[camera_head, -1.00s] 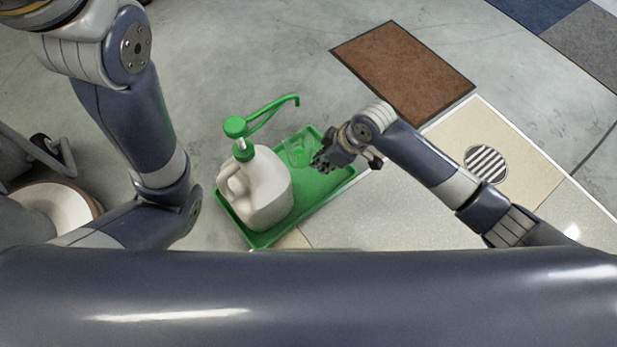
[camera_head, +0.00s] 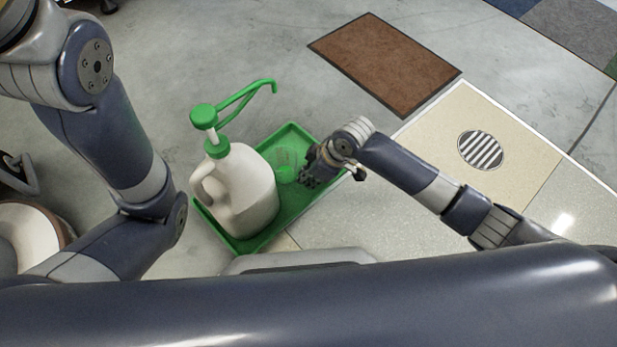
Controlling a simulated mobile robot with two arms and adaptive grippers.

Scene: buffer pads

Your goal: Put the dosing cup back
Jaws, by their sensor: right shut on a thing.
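The dosing cup (camera_head: 284,168) is small, clear and greenish, and shows over the green tray (camera_head: 300,203) to the right of the jug. My right gripper (camera_head: 305,174) is shut on the dosing cup at its right side. I cannot tell whether the cup's base touches the tray. A white jug (camera_head: 250,196) with a green pump (camera_head: 204,116) stands upright on the left part of the tray. My left arm is at the left, but its gripper is out of view.
A brown mat (camera_head: 385,63) lies on the floor behind the tray. A round floor drain (camera_head: 481,150) is set in pale tiles to the right. A white round container (camera_head: 30,235) stands at the far left.

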